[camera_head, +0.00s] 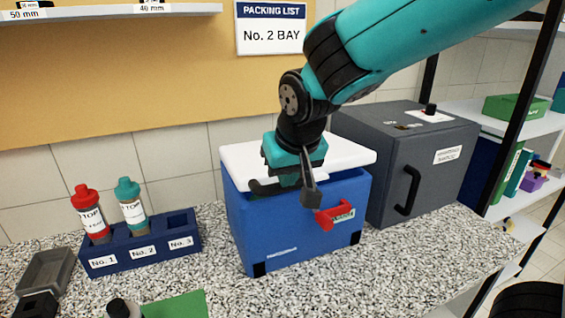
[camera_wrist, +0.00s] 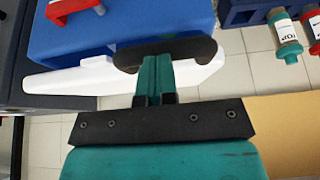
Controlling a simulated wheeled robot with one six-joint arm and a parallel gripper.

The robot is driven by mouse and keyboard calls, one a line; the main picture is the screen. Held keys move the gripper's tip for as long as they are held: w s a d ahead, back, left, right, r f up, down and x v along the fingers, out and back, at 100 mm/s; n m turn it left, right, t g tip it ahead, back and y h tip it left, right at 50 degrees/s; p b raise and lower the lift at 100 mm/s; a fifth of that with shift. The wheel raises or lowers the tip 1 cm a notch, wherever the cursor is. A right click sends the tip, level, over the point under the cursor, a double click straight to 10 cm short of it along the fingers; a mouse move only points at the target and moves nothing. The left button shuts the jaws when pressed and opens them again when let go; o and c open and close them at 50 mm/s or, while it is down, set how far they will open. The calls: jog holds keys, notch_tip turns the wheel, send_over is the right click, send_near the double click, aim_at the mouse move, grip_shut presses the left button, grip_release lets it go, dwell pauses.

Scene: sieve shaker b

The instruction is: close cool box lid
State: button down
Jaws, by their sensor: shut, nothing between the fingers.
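The cool box is a blue box (camera_head: 300,232) on the speckled counter, with a white lid (camera_head: 345,152) over its top. The lid lies flat or nearly flat; I cannot tell whether a small gap is left. A red latch (camera_head: 322,219) with a green label is on the box front. My gripper (camera_head: 286,181) is shut and empty at the lid's front edge, by a dark handle-like bar (camera_head: 262,188). In the wrist view its closed teal fingers (camera_wrist: 157,70) meet this dark bar (camera_wrist: 165,48), with the white lid (camera_wrist: 80,82) behind. The fingers hide part of the lid edge.
A dark grey cabinet (camera_head: 400,150) with a black handle stands close on the right. A blue rack (camera_head: 108,260) with red-capped and teal-capped bottles is on the left. A grey tray (camera_head: 46,270) and a green item (camera_head: 178,304) lie nearer.

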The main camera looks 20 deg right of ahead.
jog(key=f+b, duration=0.1)
jog(key=f, duration=0.1)
jog(key=s+f+b, duration=0.1)
jog(key=f, duration=0.1)
jog(key=shift+s+f+b, duration=0.1)
jog(key=shift+f+b, duration=0.15)
jog(key=shift+b, duration=0.1)
